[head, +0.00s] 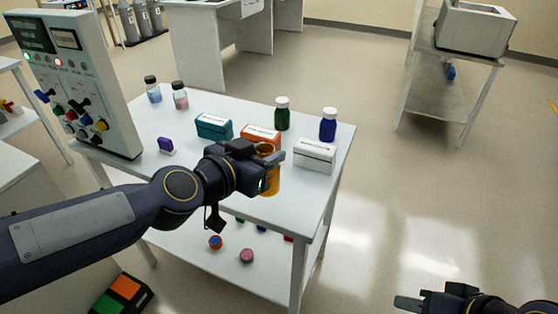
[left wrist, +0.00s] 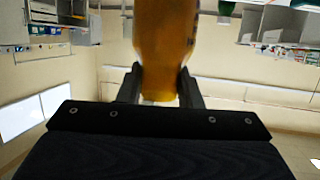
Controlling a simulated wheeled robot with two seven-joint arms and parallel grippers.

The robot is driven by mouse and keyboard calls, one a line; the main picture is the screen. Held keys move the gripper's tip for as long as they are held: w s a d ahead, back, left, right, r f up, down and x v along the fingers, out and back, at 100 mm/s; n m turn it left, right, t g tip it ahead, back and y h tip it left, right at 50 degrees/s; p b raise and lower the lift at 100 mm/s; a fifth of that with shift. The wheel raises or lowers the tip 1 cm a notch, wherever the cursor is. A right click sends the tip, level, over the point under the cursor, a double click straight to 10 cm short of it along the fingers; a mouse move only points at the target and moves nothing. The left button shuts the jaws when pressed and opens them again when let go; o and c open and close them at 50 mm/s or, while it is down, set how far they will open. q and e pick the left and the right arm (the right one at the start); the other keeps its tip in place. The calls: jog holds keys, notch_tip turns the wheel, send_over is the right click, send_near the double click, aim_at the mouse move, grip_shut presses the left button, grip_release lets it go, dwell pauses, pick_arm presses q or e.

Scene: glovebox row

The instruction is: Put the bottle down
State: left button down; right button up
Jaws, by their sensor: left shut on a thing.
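An amber bottle (head: 271,182) is in my left gripper (head: 268,158) over the near part of the white table (head: 230,205). In the head view the gripper hides much of the bottle. In the left wrist view the amber bottle (left wrist: 166,50) stands between the two fingers of my left gripper (left wrist: 160,88), which are shut on it. I cannot tell whether the bottle touches the table top. My right gripper (head: 408,302) shows only in part at the lower right edge, away from the table; its jaws cannot be made out.
On the table are a green bottle (head: 282,118), a blue bottle (head: 328,128), a teal box (head: 213,127), an orange box (head: 262,137), a white box (head: 315,155), a purple block (head: 166,145) and two vials (head: 180,98). A control panel (head: 85,85) stands at left. The table's near front is clear.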

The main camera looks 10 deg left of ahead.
pick_arm(q)
jog(key=w+d+f+b, duration=0.2)
jog(key=w+f+b, duration=0.1)
jog(key=f, duration=0.1)
jog(key=w+d+f+b, duration=0.3)
jog(key=f+b, duration=0.1)
jog(key=w+d+f+b, duration=0.2)
jog(key=w+f+b, duration=0.1)
jog(key=f, duration=0.1)
jog(key=shift+w+d+f+b, duration=0.15)
jog(key=shift+w+d+b, duration=0.1)
jog(key=shift+w+b, duration=0.1)
jog(key=shift+f, duration=0.1)
jog(key=shift+f, duration=0.15)
jog(key=c, duration=1)
grip_release()
